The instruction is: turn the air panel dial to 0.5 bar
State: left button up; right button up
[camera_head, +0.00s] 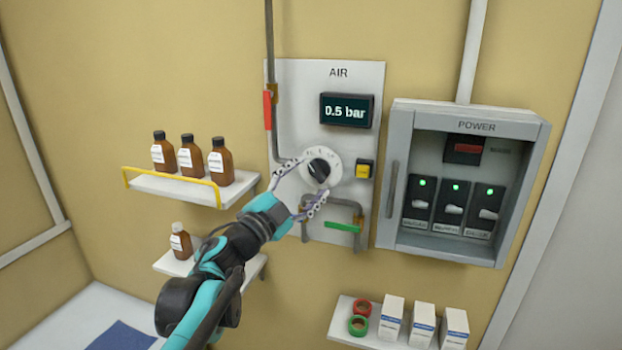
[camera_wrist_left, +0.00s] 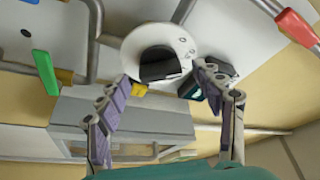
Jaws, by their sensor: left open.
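The air panel (camera_head: 290,90) is on the wall in the head view, and its display (camera_head: 347,110) reads 0.5 bar. The dial (camera_head: 320,169) is a white disc with a black knob, below the display. My left gripper (camera_head: 302,182) is open in front of the dial, with one finger at the upper left and one at the lower right of it. In the left wrist view the black knob (camera_wrist_left: 160,64) shows beyond the gap between the open fingers of my left gripper (camera_wrist_left: 165,88), and nothing is held. My right gripper is not in view.
A yellow button (camera_head: 364,169) sits right of the dial. A red-handled valve (camera_head: 268,110) and a green-handled valve (camera_head: 342,227) flank it. The power box (camera_head: 400,150) stands to the right. Shelves with brown bottles (camera_head: 190,153) are at left; boxes (camera_head: 423,322) are below.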

pick_arm(q)
jog(key=v, duration=1.1)
jog(key=shift+d, duration=0.1)
jog(key=s+a+f+n+y+b, duration=0.1)
jog(key=a+f+n+y+b, duration=0.45)
jog(key=f, duration=0.45)
jog(key=s+a+f+n+y+b, duration=0.1)
jog(key=a+f+n+y+b, duration=0.35)
jog(key=f+b, duration=0.4)
jog(key=s+a+f+n+y+b, duration=0.2)
jog(key=a+f+n+y+b, duration=0.35)
jog(key=f, duration=0.65)
jog(key=s+d+f+n+g+h+b, duration=0.1)
jog(key=s+f+g+b, duration=0.2)
jog(key=f, duration=0.7)
jog(key=s+d+f+n+g+h+b, duration=0.1)
jog(key=s+d+f+g+b, duration=0.1)
jog(key=s+f, duration=0.5)
jog(key=s+d+f+n+g+h+b, duration=0.1)
jog(key=s+f+g+b, duration=0.3)
jog(key=f, duration=1.1)
jog(key=shift+s+d+b, duration=0.5)
jog(key=shift+d+b, duration=0.2)
jog(key=shift+b, duration=0.55)
